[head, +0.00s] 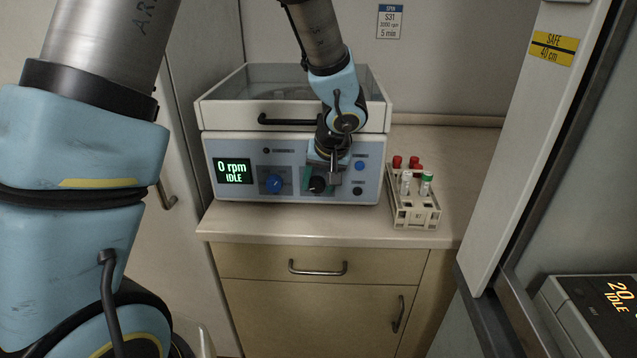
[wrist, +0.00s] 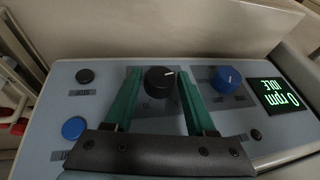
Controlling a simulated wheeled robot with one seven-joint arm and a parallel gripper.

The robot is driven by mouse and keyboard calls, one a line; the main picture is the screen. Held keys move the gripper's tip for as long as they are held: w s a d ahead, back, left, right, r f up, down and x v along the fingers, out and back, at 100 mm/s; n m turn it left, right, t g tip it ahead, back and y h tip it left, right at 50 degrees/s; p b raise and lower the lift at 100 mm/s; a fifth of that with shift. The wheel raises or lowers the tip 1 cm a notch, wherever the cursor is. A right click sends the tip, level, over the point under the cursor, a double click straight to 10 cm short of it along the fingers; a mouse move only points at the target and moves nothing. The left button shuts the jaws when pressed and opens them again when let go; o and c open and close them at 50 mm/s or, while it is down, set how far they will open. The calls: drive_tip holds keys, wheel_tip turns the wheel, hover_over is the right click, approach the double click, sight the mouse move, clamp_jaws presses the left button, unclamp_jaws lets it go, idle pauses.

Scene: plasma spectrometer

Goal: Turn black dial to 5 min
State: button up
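The black dial (wrist: 159,80) sits on the front panel of the centrifuge-like machine (head: 230,195), with a white pointer mark on its face. It also shows partly in the head view (head: 318,184), beside my gripper. My gripper (wrist: 158,84) is open, with its two green fingers on either side of the dial. Small gaps show between the dial and the fingers in the wrist view, and I see no clear contact. The display (head: 233,171) reads 0 rpm IDLE. The dial's scale is too dark and small to read.
A blue dial (head: 273,184) is left of the black one. A blue button (head: 360,166) and a dark button (head: 357,190) are to the right. A tube rack (head: 414,214) stands right of the machine. A handle (head: 290,121) crosses the lid front.

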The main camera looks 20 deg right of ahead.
clamp_jaws()
drive_tip(key=shift+f+b, duration=0.1)
drive_tip(key=shift+b, duration=0.3)
drive_tip(key=y+b, duration=0.1)
drive_tip(key=b, duration=0.1)
drive_tip(key=t+y+b, duration=0.1)
drive_tip(key=b, duration=0.1)
drive_tip(key=shift+s+d+f+m, duration=0.1)
drive_tip(key=shift+d+f+m, duration=0.2)
drive_tip(key=shift+f, duration=0.1)
drive_tip(key=t+y+b, duration=0.1)
drive_tip(key=y+b, duration=0.1)
drive_tip(key=b, duration=0.1)
drive_tip(key=shift+s+d+b, duration=0.1)
drive_tip(key=shift+b, duration=0.3)
drive_tip(key=m+t+y+b, duration=0.1)
drive_tip(key=t+y+b, duration=0.1)
drive_tip(key=y+b, duration=0.1)
drive_tip(key=shift+d+f, duration=0.1)
drive_tip(key=m+t+y+b, duration=0.1)
drive_tip(key=t+y+b, duration=0.1)
drive_tip(key=t+y, duration=0.1)
drive_tip(key=shift+f+m+y, duration=0.1)
drive_tip(key=shift+m+y, duration=0.2)
drive_tip(key=shift+y, duration=0.1)
